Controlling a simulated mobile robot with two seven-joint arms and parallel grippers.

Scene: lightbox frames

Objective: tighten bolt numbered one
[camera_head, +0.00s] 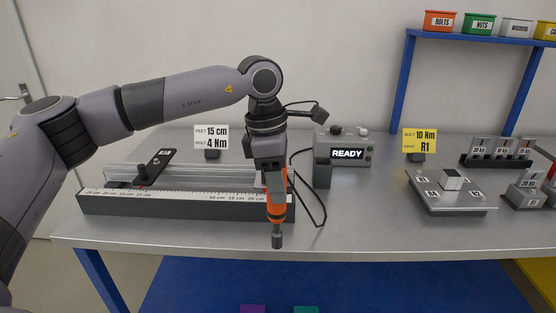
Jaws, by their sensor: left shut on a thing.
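My left gripper (270,165) is shut on an orange and grey driver tool (276,206). The tool hangs upright with its dark tip pointing down, in front of the ruler fixture. A cable runs from near the tool towards a grey box (349,137) whose display reads READY. A grey plate (450,204) at the right has small labels and a light cube on it; I cannot make out a bolt numbered one there. A black slotted plate (144,169) with a dark knob lies on the left of the ruler fixture (165,204). My right gripper is out of view.
A white card (211,136) reads 15 cm and 4 Nm; a yellow card (420,140) reads 10 Nm and R1. Labelled weights (496,148) stand at the right. A blue rack (470,37) holds several bins. The grey table (365,222) is bare at centre front.

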